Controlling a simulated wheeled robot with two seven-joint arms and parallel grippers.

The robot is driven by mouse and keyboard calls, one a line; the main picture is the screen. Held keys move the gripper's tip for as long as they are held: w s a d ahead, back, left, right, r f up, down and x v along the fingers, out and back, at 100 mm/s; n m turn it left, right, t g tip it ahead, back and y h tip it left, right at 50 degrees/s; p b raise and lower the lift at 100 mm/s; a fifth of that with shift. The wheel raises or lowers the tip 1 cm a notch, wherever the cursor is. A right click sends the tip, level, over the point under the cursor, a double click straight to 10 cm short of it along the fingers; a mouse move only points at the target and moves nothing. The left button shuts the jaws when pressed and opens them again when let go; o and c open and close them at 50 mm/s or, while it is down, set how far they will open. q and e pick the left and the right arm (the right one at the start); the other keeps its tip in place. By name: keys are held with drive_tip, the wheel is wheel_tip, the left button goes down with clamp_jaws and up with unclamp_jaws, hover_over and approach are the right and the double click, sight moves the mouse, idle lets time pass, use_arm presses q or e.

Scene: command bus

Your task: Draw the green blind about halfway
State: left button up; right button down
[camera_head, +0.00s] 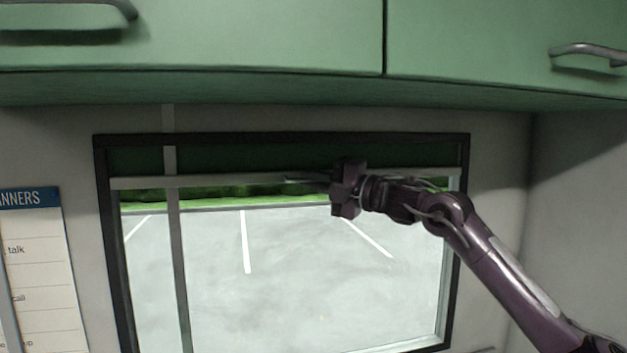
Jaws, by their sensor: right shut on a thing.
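The green blind (240,158) hangs at the top of the window (102,230) as a narrow dark green strip. A pale grey bar (230,180) runs along its lower edge, and the window is clear below it. My right gripper (305,180) reaches in from the right and is shut on the bar near its middle. The gripper and wrist hide part of the bar and the strip there. My left gripper is not in view.
Green cabinets (200,35) with metal handles (590,50) hang above the window. A thin grey vertical post (176,250) crosses the window's left part. A planner board (40,265) is on the left wall.

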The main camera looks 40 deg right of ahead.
wheel_tip(320, 180, down, 27)
drive_tip(key=b, duration=2.6)
drive_tip(key=shift+r+b, duration=0.15)
drive_tip(key=shift+b, duration=0.15)
drive_tip(key=c, duration=1.5)
unclamp_jaws()
drive_tip(key=shift+c, duration=0.2)
